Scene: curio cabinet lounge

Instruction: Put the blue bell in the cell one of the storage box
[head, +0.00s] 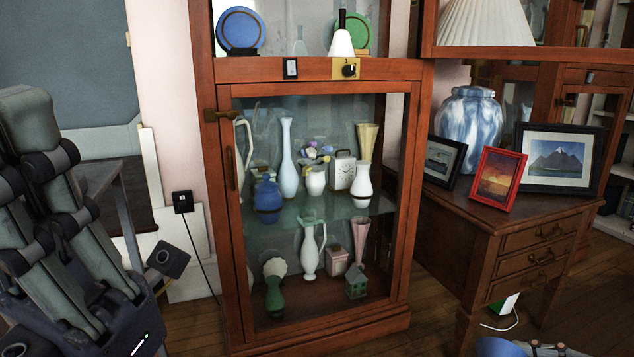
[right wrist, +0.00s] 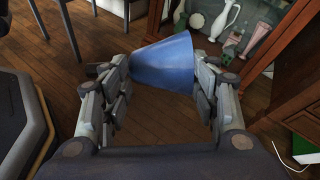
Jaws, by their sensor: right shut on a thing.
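No storage box is recognisable.
A wooden glass-front cabinet (head: 318,68) holds vases, jugs and plates. A white bell with a black handle (head: 341,38) stands on its upper shelf. A wooden desk (head: 478,215) with framed pictures and a marbled vase (head: 467,125) stands right. Open wooden floor (right wrist: 62,55) lies below the bell.

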